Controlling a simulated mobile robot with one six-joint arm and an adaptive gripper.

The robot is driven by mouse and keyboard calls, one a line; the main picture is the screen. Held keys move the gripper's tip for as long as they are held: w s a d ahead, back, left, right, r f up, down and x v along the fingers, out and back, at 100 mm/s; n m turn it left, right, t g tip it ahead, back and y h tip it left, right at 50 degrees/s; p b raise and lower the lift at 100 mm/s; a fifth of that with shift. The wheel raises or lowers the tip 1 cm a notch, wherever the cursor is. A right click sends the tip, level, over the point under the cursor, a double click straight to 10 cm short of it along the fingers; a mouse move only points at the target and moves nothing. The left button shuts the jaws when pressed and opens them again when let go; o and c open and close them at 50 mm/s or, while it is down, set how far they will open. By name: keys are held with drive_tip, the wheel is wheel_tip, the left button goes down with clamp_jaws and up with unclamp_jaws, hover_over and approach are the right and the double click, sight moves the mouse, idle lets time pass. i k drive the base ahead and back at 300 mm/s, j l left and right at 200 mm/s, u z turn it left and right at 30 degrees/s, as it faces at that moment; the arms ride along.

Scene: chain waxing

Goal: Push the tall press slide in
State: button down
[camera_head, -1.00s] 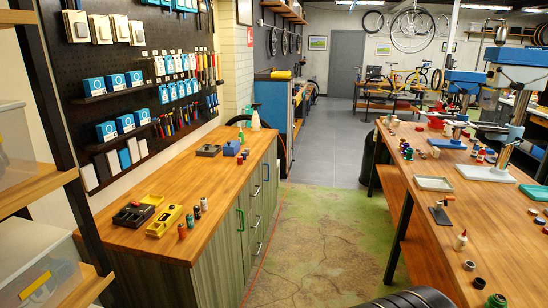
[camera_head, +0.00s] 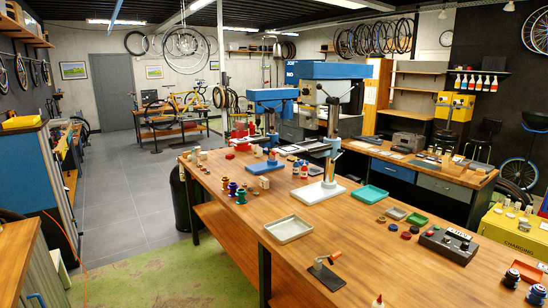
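Two presses stand on the wooden workbench. The taller press (camera_head: 330,70) has a wide blue head, a pale column with a blue lower part, and a white base plate (camera_head: 317,194). The shorter press (camera_head: 272,94) stands behind it to the left, with a blue head and a blue base (camera_head: 262,167). I cannot make out a separate slide on the tall press or how far in it sits. My gripper is not in view.
The workbench (camera_head: 255,212) fills the right foreground. A pale tray (camera_head: 288,229), a green tray (camera_head: 368,194), a black control box (camera_head: 448,243) and several small coloured parts lie on it. The grey floor aisle (camera_head: 130,205) to its left is open.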

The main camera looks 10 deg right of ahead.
sight(286, 150)
drive_tip(key=i+j, duration=0.15)
drive_tip(key=i, duration=0.3)
drive_tip(key=i+j, duration=0.15)
drive_tip(key=i, duration=0.3)
drive_tip(key=u, duration=0.05)
